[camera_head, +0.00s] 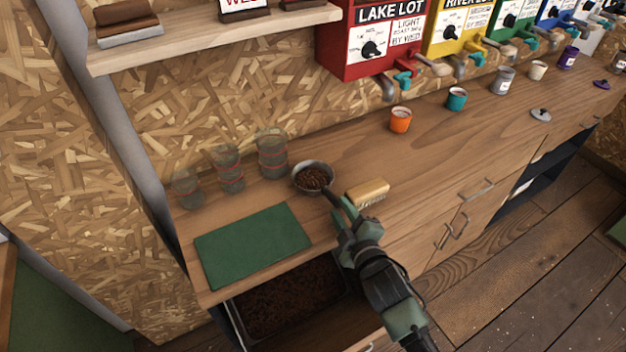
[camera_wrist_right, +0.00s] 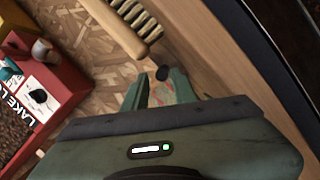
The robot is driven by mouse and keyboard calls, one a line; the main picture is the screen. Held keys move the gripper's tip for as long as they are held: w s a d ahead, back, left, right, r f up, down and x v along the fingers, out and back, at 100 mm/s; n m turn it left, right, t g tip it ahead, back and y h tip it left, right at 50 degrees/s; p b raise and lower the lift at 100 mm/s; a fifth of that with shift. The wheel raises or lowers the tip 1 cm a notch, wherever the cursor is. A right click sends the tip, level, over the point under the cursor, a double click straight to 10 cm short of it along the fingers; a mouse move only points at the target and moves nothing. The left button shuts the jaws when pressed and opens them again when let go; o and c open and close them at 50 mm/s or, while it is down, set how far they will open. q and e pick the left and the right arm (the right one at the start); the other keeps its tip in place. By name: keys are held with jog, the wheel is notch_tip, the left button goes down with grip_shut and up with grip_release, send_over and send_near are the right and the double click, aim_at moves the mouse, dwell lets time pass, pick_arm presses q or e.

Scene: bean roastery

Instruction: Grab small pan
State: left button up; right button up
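The small pan (camera_head: 300,182) is a round metal pan holding dark brown beans. It sits on the wooden counter, and its dark handle runs down and right to my right gripper (camera_head: 343,216). In the right wrist view the fingers of my right gripper (camera_wrist_right: 159,88) stand apart, with a visible gap. A dark rounded tip (camera_wrist_right: 162,73), probably the handle's end, shows by the fingertips. The pan's bowl is not visible in that view. My left gripper is not in view.
A wooden brush (camera_head: 369,190) lies just right of the handle. A green mat (camera_head: 252,246) and several clear jars (camera_head: 272,155) are to the left. An open drawer of dark material (camera_head: 292,298) is below the counter. An orange cup (camera_head: 400,120) stands further back.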

aim_at(335, 205)
jog(key=x, duration=0.3)
jog(key=shift+w+a+p, duration=0.25)
jog(key=shift+a+p, duration=0.1)
jog(key=shift+a, duration=0.15)
jog(key=shift+w+a+f, duration=0.1)
jog(key=shift+w, duration=0.3)
grip_shut()
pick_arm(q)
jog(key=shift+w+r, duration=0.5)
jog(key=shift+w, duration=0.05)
